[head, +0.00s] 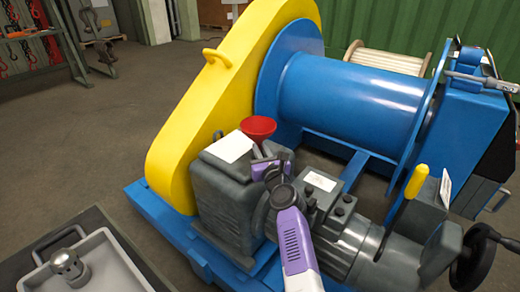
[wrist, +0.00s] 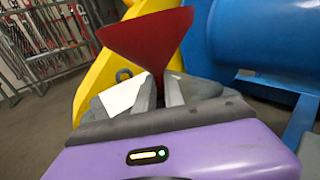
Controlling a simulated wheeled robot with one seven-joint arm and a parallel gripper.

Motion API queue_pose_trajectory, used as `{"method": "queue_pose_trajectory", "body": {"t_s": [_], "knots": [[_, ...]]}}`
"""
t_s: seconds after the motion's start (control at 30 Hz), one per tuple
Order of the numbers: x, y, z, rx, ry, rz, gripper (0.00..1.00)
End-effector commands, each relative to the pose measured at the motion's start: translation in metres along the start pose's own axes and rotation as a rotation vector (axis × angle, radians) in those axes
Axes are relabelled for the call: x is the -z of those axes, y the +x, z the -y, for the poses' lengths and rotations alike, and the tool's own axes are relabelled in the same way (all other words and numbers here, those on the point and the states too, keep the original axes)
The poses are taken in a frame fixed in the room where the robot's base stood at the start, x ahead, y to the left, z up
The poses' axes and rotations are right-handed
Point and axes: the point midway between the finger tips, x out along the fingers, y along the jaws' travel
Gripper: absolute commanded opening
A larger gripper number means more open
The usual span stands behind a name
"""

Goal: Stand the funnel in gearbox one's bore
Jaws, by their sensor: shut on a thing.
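The red funnel (head: 258,127) is above the dark grey gearbox (head: 222,197), beside the yellow guard, in the head view. In the wrist view the funnel (wrist: 146,40) is upright, wide mouth up, its narrow lower part between the jaws. My gripper (head: 268,160) is shut on the funnel, over the gearbox top; its fingers show in the wrist view (wrist: 160,92). A white paper (head: 229,146) lies on the gearbox top. The bore and the funnel's lower tip are hidden behind my gripper, so I cannot tell whether the spout is in the bore.
The tall yellow guard (head: 185,125) stands close behind the gearbox. The blue drum (head: 345,95) is to the right. A motor with a yellow-handled lever (head: 416,182) is at the right front. A grey tray (head: 105,262) with a metal fitting (head: 68,266) is at the lower left.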

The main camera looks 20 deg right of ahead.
Motion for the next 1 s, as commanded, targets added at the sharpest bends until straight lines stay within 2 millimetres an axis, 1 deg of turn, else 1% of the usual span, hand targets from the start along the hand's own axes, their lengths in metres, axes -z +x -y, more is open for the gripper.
{"method": "queue_pose_trajectory", "body": {"t_s": [0.1, 0.73, 0.77, 0.8, 0.87, 0.9, 1.0], "knots": [[0.0031, 0.0001, 0.0001, 0.000, 0.000, 0.000, 0.00], [0.0055, 0.0002, 0.0000, 0.000, 0.000, 0.000, 0.00], [0.0054, 0.0002, 0.0000, 0.000, 0.000, 0.000, 0.15], [0.0051, 0.0002, 0.0000, 0.000, 0.000, 0.000, 0.23], [0.0051, 0.0002, 0.0000, 0.000, 0.000, 0.000, 0.35], [0.0052, 0.0002, 0.0000, 0.000, 0.000, 0.000, 0.38], [0.0052, 0.0001, 0.0000, 0.000, 0.000, 0.000, 0.38]]}}
